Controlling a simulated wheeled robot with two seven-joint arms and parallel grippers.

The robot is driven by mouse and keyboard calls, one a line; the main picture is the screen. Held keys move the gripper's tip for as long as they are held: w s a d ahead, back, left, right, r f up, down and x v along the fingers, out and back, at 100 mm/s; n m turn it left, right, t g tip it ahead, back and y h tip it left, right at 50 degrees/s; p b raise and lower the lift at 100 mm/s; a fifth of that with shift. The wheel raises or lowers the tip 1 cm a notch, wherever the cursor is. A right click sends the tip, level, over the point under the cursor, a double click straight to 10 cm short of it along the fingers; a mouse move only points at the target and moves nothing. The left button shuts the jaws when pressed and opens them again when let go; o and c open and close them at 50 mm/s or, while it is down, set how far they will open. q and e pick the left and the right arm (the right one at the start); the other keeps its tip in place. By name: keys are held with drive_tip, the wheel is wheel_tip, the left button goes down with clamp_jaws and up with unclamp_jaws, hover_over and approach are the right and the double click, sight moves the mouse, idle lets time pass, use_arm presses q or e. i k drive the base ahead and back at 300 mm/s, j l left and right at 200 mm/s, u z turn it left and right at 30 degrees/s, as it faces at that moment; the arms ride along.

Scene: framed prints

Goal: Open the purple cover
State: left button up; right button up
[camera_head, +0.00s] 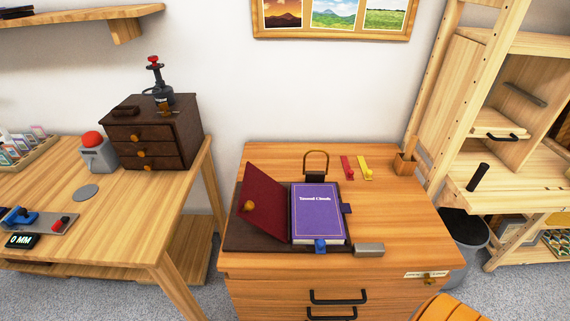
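A book with a purple cover (318,212) lies flat on the wooden cabinet top, with white title text near its upper edge. The purple cover looks shut. A blue tab (320,246) shows at its front edge, and a dark blue tab (346,209) sticks out at its right side. The book rests on a dark brown base (258,243). To its left a maroon panel (266,205) with an orange knob (249,206) stands tilted up from the base. Neither of my grippers is in view.
A grey block (368,250) sits at the front right. The cabinet top (400,215) is clear to the right. A workbench (130,217) stands at left.

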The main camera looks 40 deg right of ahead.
sight(317, 210)
drive_tip(key=z, duration=0.95)
drive_tip(key=i+l+u, duration=0.1)
drive_tip(key=l, duration=0.9)
drive_tip(key=i+l+u, duration=0.15)
drive_tip(key=l, duration=0.35)
drive_tip(key=j+z, duration=0.35)
drive_tip(key=z, duration=0.15)
drive_tip(key=k, duration=0.05)
